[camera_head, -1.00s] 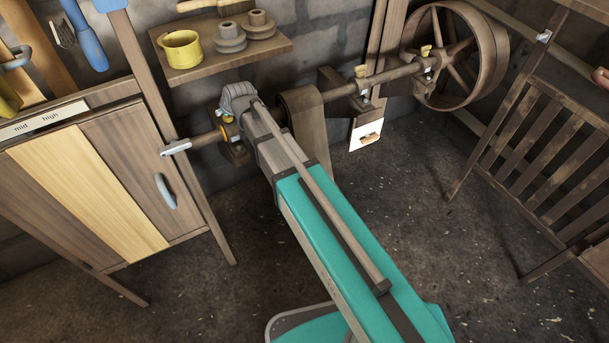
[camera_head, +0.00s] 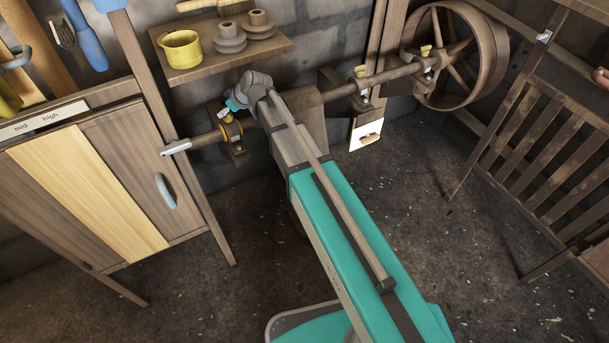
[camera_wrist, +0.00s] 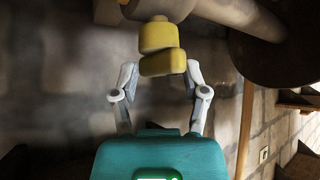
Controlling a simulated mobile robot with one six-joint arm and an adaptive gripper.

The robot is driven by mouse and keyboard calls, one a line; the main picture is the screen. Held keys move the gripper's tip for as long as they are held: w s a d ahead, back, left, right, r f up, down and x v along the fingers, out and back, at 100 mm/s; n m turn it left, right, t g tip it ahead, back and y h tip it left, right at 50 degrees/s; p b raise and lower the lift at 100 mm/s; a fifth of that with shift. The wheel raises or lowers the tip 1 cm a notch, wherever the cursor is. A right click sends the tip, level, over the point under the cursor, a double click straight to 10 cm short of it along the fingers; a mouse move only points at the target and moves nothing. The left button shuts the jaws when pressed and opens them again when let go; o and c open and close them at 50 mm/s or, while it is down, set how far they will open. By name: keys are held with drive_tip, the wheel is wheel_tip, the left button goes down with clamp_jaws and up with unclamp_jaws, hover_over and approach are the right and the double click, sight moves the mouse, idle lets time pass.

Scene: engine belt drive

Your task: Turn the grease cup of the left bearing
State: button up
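The yellow grease cup (camera_wrist: 160,38) shows in the wrist view as two stacked yellow blocks, with a rounded grey-brown bearing part beyond it. My gripper (camera_wrist: 161,68) is open, one grey finger on each side of the cup's near end. Gaps show between the fingers and the cup, so no contact is visible. In the head view the left bearing (camera_head: 233,132) sits on the shaft, with a yellow part showing. My gripper's teal body (camera_head: 234,103) is just above it, and my wrist hides part of the area.
A shelf (camera_head: 275,49) with a yellow mug (camera_head: 182,49) and grey stepped pulleys (camera_head: 231,38) hangs above the shaft. The shaft (camera_head: 340,91) runs right to a large spoked wheel (camera_head: 452,55). A wooden cabinet (camera_head: 110,190) stands at left.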

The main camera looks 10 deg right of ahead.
drive_tip(key=p+v, duration=1)
drive_tip(key=v, duration=0.4)
drive_tip(key=s+d+f+m+g+h+b, duration=0.2)
drive_tip(key=s+d+f+m+b, duration=0.2)
drive_tip(key=f, duration=0.6)
drive_tip(key=s+d+f+m+g+h+b, duration=0.3)
drive_tip(key=s+d+f+b, duration=0.5)
drive_tip(key=s+f+b, duration=0.3)
drive_tip(key=shift+s+d+f+m+h+b, duration=0.3)
drive_tip(key=shift+m+b, duration=0.1)
drive_tip(key=shift+b, duration=0.4)
drive_tip(key=shift+w, duration=0.1)
